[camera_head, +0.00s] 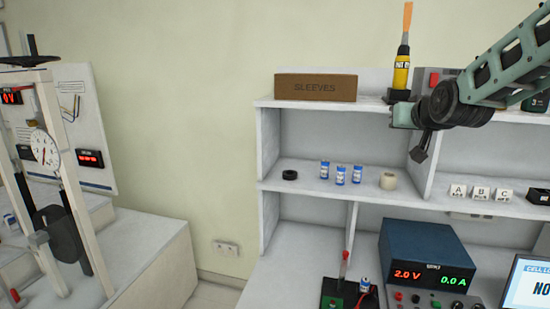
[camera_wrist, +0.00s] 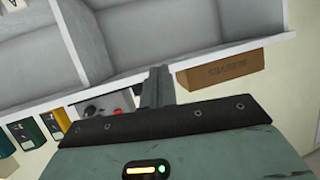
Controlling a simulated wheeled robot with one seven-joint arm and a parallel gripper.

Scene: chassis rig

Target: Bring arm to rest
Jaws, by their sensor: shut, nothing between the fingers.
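My gripper (camera_head: 420,154) hangs at the end of my green arm, in front of the shelf unit at the upper right of the head view. Its fingers point down and look closed, with nothing between them. In the wrist view the closed fingers (camera_wrist: 157,88) stick out past the dark wrist plate, with the shelf unit beyond. I cannot tell how far the fingers are from the shelf.
A power supply (camera_head: 425,258) stands below. A gauge stand (camera_head: 44,150) is at left.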

